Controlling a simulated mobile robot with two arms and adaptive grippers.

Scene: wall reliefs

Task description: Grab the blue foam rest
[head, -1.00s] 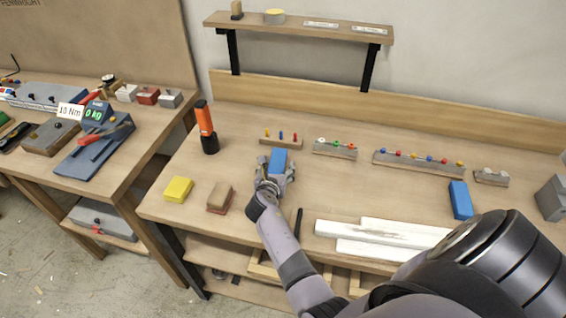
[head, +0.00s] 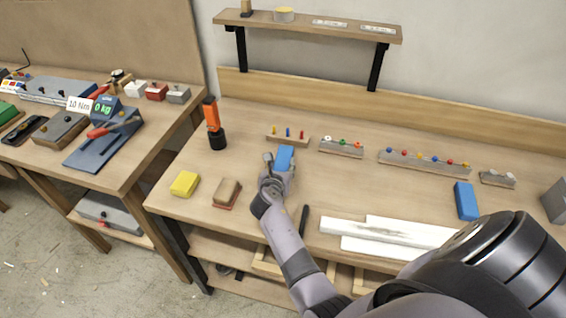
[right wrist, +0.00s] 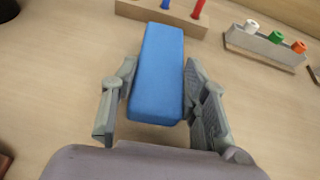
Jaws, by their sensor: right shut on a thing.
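A blue foam block (head: 285,157) is at the middle of the workbench, in front of a small wooden rack. In the right wrist view the blue block (right wrist: 158,75) lies lengthwise between the two fingers of my right gripper (right wrist: 158,105), which is shut on its sides. In the head view my right gripper (head: 277,172) covers the block's near end. I cannot tell whether the block is clear of the bench. A second blue block (head: 466,201) stands apart at the right of the bench. My left gripper is not in view.
Small racks with coloured pegs (head: 424,160) line the back of the bench. An orange and black tool (head: 214,124) stands at left. A yellow sponge (head: 185,184), a brown block (head: 227,192) and white boards (head: 385,232) lie near the front edge. A shelf (head: 307,26) hangs above.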

